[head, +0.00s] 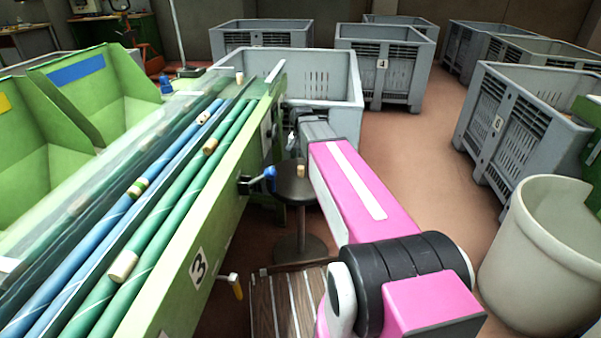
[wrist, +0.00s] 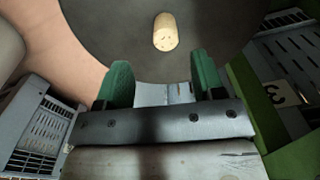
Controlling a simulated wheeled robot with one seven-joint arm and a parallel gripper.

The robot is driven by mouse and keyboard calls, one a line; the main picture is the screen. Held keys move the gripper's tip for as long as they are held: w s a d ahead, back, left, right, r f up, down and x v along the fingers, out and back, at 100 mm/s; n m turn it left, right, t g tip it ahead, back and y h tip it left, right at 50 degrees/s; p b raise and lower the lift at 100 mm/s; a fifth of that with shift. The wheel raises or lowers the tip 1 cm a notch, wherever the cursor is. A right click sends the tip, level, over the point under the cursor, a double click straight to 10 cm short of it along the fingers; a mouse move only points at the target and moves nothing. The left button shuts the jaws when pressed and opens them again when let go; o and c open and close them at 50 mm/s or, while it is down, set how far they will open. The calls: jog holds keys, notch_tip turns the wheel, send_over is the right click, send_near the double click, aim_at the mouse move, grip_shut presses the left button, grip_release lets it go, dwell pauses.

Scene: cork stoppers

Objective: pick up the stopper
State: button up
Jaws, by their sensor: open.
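A pale cork stopper (wrist: 166,32) stands on a dark round stool top (wrist: 100,25) in the wrist view. In the head view the stopper (head: 300,170) is on the small stool (head: 290,190) beside the green machine. My gripper (wrist: 161,75) shows two green fingers, apart, with nothing between them. The stopper lies beyond the fingertips, roughly in line with the gap, and does not touch them. In the head view my pink arm reaches toward the stool, and its fingers are too small to make out clearly.
Several more corks, such as one pale cork (head: 123,265), lie along the green and blue rollers of the green machine (head: 225,210) at left. Grey crates (head: 310,62) stand behind. A beige bin (head: 545,265) stands at right. Open floor (head: 420,150) lies between.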

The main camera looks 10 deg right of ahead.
aim_at(301, 167)
jog(key=shift+w+a+f, duration=0.1)
jog(key=shift+w+f, duration=0.05)
jog(key=shift+f, duration=2)
jog(key=shift+w+a+f, duration=0.1)
jog(key=shift+w+f, duration=0.05)
jog(key=shift+f, duration=1.95)
jog(key=c, duration=1)
